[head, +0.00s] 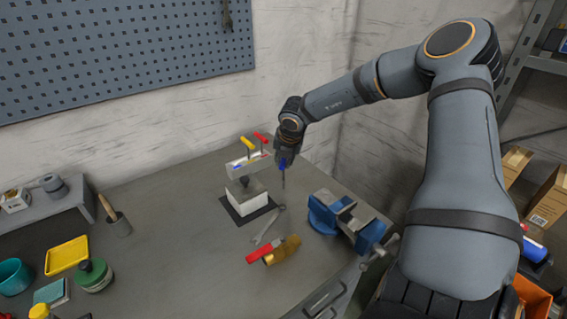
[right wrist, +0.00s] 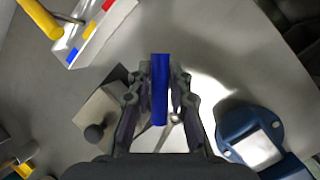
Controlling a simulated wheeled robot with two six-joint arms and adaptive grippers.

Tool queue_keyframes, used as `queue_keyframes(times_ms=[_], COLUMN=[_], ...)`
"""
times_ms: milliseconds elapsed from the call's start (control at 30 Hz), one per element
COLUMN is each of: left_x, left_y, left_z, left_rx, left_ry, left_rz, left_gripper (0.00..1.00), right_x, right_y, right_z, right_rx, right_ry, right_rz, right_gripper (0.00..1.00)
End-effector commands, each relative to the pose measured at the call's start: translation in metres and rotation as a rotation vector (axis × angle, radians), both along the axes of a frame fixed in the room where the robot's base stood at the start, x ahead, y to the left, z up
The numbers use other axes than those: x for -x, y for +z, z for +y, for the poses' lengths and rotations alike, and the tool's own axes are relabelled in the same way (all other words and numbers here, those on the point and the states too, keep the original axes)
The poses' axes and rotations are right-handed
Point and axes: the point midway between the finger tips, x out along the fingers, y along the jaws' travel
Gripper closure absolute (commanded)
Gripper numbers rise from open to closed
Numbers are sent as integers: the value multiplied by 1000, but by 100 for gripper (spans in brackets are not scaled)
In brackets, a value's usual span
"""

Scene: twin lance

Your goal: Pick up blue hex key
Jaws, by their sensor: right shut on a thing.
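The blue hex key (right wrist: 160,88) is between the fingers of my right gripper (right wrist: 160,100), which is shut on its blue handle. In the head view my right gripper (head: 285,160) holds the blue hex key (head: 284,176) above the bench, its thin shaft pointing down. The white hex key holder (head: 243,171) is just left of it, with a yellow and a red hex key upright in it. It also shows in the right wrist view (right wrist: 97,42), with coloured marks along its edge. My left gripper is not in view.
A blue vise (head: 345,222) stands at the right of the bench. A wrench (head: 266,226) and a red-handled hammer (head: 275,250) lie in front. A white block (head: 245,196) with a dark knob is close below. Cups and trays stand at the left.

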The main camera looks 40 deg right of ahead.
Motion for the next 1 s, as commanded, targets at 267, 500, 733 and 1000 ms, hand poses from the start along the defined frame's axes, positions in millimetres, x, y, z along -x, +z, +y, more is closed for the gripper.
queue_keyframes(times_ms=[267, 500, 733, 1000], left_x=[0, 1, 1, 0], left_y=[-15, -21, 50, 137], left_z=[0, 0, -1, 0], left_rx=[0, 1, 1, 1], left_ry=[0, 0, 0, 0], left_rz=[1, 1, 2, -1], left_gripper=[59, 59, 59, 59], right_x=[-2, 29, 42, 59], right_y=[28, 75, 104, 116], right_z=[0, 20, 28, 39], right_rx=[2, -1, -4, -4], right_ry=[-1, 3, 2, 1], right_rz=[-7, -7, 1, 7], right_gripper=[100, 100, 100, 100])
